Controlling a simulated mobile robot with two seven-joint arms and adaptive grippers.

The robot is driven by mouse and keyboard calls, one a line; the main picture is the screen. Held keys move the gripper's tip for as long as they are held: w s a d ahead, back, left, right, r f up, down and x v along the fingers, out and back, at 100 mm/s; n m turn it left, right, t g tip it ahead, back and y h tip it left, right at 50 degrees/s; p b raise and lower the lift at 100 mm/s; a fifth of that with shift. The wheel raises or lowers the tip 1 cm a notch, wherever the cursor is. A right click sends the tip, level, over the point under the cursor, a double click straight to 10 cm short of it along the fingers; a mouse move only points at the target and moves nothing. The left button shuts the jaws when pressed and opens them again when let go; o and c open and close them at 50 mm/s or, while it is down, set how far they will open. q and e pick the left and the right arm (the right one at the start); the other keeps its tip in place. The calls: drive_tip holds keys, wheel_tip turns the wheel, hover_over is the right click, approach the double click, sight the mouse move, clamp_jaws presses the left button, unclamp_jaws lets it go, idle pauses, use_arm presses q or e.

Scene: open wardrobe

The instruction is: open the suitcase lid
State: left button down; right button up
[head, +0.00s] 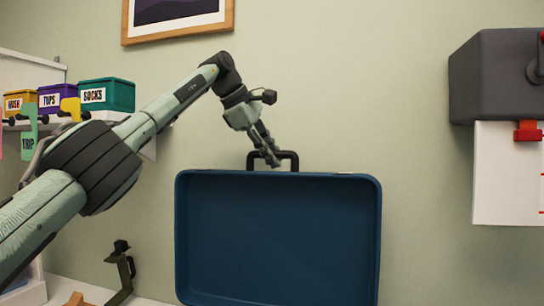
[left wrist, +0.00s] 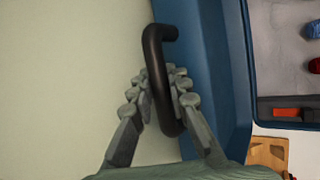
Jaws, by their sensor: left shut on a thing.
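The blue suitcase lid (head: 278,240) stands raised in the head view, its hollow inner side facing me. Its black handle (head: 291,157) sticks up from the top edge. My left gripper (head: 272,160) reaches down to the handle and is shut on it. In the left wrist view, the fingers (left wrist: 165,85) lie on either side of the black handle (left wrist: 158,50), beside the blue lid (left wrist: 208,60). The suitcase's lower part is below the head view; what seems to be its interior shows at the right of the left wrist view. My right gripper is not in view.
Labelled bins, including a teal one (head: 107,95), sit on a shelf at left. A dark stand (head: 122,272) is at lower left. A grey box (head: 495,75) and white sheet (head: 497,175) are at right. The wall above the lid's right side is clear.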

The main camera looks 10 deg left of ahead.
use_arm(q)
drive_tip(key=c, duration=1.5)
unclamp_jaws()
drive_tip(key=shift+s+r, duration=0.1)
drive_tip(key=shift+r, duration=0.25)
drive_tip(key=shift+c, duration=0.2)
drive_tip(key=shift+o, duration=0.5)
drive_tip(key=shift+f, duration=0.15)
drive_tip(key=v, duration=0.7)
drive_tip(key=shift+s+a, duration=0.15)
drive_tip(key=shift+a, duration=0.05)
